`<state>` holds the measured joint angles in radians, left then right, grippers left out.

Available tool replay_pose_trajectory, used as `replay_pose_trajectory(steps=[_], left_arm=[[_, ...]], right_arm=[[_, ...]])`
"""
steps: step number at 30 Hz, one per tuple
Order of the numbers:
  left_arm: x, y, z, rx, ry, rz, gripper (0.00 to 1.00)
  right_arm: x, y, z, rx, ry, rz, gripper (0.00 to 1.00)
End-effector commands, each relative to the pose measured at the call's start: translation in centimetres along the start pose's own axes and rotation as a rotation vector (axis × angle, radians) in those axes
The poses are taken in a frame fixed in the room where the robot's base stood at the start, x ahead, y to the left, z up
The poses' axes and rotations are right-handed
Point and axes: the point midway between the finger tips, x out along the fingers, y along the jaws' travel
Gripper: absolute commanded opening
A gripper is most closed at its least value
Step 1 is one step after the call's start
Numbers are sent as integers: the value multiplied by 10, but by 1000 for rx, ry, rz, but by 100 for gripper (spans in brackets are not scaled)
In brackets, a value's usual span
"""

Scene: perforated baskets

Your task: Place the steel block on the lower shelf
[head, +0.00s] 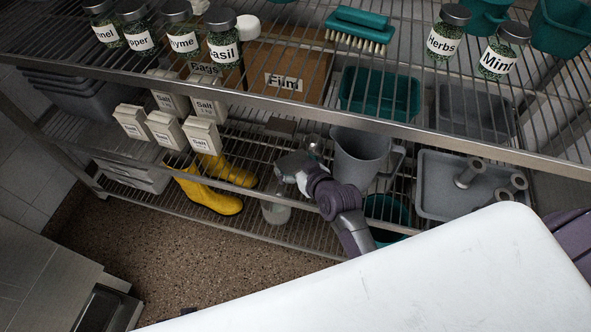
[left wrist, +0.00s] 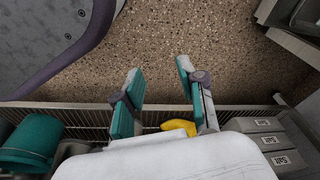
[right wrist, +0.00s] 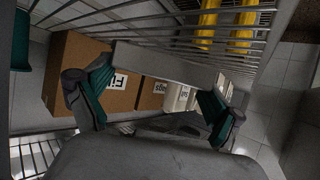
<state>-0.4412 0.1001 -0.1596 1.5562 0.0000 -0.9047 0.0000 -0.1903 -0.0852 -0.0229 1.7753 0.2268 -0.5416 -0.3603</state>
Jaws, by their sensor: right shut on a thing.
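The steel block (right wrist: 165,64) is a plain grey bar between the fingertips of my right gripper (right wrist: 158,95) in the right wrist view, with a finger at each end. In the head view the right gripper (head: 290,163) reaches into the rack below the top shelf. A dark grey block (head: 282,125) shows just beyond it, partly behind the top shelf's wires. The lower shelf (head: 308,232) is wire, below and in front of the gripper. My left gripper (left wrist: 160,98) is open and empty over the speckled floor in the left wrist view.
Yellow boots (head: 213,198) and a pale bottle (head: 275,211) stand on the lower shelf. Salt boxes (head: 165,130) and a cardboard Film box (head: 268,95) are left of the gripper. A grey pitcher (head: 360,155) stands close on its right. The top shelf's front rail (head: 330,115) crosses above.

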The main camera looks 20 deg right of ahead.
Motion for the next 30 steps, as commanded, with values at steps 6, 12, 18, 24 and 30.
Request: replay_pose_trajectory(steps=[6, 12, 18, 24, 30], left_arm=[[-21, -1, -18, -3, 18, -2, 40], [-28, -2, -22, -4, 20, -3, 40], [-28, -2, -22, -4, 20, -3, 40], [-30, -2, -23, -4, 21, -3, 40], [-30, -2, -23, -4, 21, -3, 40]], right_arm=[[12, 1, 20, 0, 6, 2, 24], [14, 1, 24, 0, 7, 2, 24], [14, 1, 24, 0, 7, 2, 24], [15, 0, 29, 0, -3, 0, 100], [15, 0, 29, 0, -2, 0, 100]])
